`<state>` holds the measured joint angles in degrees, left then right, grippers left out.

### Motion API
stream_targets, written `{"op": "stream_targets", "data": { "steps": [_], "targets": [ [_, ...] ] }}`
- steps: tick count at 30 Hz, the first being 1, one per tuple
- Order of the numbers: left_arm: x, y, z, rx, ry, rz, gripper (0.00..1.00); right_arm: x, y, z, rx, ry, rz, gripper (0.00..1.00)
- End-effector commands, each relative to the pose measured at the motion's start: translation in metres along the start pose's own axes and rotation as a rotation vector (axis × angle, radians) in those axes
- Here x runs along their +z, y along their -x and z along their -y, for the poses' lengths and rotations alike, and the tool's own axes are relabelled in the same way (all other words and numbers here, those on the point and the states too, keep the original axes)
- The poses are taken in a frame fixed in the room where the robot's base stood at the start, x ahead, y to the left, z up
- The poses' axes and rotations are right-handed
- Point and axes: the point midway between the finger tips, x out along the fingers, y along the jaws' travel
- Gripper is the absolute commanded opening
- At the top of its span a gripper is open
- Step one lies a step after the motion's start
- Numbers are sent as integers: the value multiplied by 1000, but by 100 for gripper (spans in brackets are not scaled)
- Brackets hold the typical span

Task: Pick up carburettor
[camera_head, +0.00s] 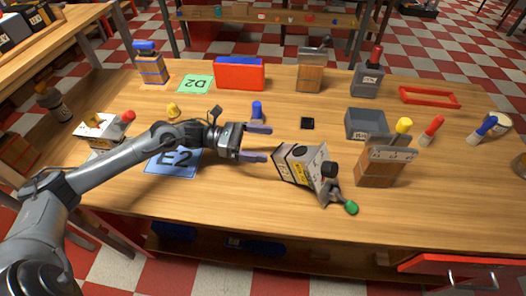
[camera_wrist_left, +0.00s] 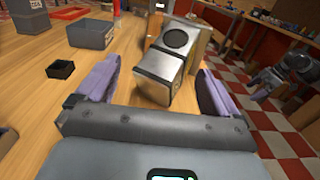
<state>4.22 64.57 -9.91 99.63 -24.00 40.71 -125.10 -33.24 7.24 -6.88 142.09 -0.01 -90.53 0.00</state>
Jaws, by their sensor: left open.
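A grey-and-white boxy part (camera_head: 296,165) with a black round knob and a green-tipped lever lies tilted on the table, right of centre; it looks to be the carburettor. My left gripper (camera_head: 266,143) is open and empty just left of it, its fingers pointing right. In the left wrist view the part (camera_wrist_left: 160,75) shows ahead and between the two purple fingers of the gripper (camera_wrist_left: 156,85), with a gap on both sides. Its far side is partly hidden there.
A wooden block with a metal plate (camera_head: 378,170) stands close to the right of the part. A grey open bin (camera_head: 366,124) and a small black box (camera_head: 307,123) lie behind. A blue peg (camera_head: 257,110) stands behind my gripper. The front table stretch (camera_head: 230,200) is clear.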

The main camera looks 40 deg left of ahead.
Motion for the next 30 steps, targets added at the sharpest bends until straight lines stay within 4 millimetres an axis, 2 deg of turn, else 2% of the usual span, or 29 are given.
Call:
{"op": "stream_targets", "data": {
  "steps": [15, 30],
  "targets": [
    [-1, 42, 0, 1, 1, -2, 95, -2, 3, 2, -7, -9, -2, 99],
    [0, 49, 0, 0, 0, 0, 95, -2, 3, 2, -6, -7, -1, 99]
  ]
}}
